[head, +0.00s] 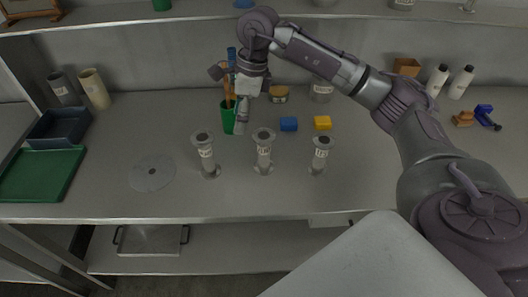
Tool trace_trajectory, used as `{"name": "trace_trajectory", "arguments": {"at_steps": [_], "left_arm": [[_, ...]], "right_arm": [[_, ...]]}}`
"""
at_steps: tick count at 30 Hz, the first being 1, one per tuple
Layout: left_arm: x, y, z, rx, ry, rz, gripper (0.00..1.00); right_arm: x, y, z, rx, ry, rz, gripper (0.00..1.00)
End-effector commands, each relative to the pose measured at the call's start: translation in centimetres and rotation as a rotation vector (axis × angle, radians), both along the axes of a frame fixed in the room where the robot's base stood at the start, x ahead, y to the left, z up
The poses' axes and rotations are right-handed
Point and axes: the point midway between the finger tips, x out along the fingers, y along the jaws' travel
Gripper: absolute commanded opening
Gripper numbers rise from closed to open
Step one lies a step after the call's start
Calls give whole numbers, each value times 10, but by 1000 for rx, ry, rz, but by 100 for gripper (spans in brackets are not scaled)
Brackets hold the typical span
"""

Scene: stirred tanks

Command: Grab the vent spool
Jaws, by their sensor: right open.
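Three grey flanged spools stand upright in a row on the metal bench: a left one (206,155), a middle one (264,152) and a right one (321,155). Each has a white label on its neck. The lettering is too small to tell which one is the vent spool. My right gripper (241,123) is open and points down, above and behind the gap between the left and middle spools. It is apart from all three. It partly hides a green cup with tools. My left gripper is not in view.
A green cup (227,118) stands behind the spools. A blue block (289,124) and a yellow block (322,123) lie behind the middle and right spools. A flat round disc (152,173) lies at left, and a green tray (38,175) farther left. The bench front is clear.

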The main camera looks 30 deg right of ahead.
Motion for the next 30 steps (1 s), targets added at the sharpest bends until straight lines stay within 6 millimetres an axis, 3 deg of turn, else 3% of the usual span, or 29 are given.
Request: {"name": "trace_trajectory", "arguments": {"at_steps": [1,3,7,18,25,30], "left_arm": [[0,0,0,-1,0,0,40],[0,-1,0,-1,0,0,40],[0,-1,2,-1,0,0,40],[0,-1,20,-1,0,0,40],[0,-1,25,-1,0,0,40],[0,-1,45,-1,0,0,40]], "right_arm": [[0,-25,8,-81,12,-23,67],[-2,-50,16,-164,33,-47,67],[-6,-71,19,-236,58,-71,67],[-7,-72,-46,-239,64,-70,67],[-6,-70,-64,-238,62,-69,67],[-5,-65,-83,-238,64,-68,67]]}}
